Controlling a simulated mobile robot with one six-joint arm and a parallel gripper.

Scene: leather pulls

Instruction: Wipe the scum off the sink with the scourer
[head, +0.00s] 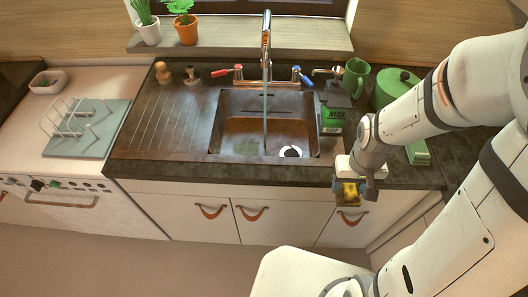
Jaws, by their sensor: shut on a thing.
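The sink (228,107) is a dark brown basin set in the dark counter, with a drainboard on its left. A thin stream of water seems to fall from the tall tap (266,40) into it. A greenish patch (245,147) shows on the basin floor, perhaps scum, beside a white and black round spot at the drain area. My gripper (350,197) is shut on a small yellow scourer (350,190), in front of the counter's front edge, right of the sink. The fingers partly hide the scourer.
A green and black soap box (331,121) stands at the sink's right edge. A dish rack (85,128) is at left. The drainboard (160,125) is clear.

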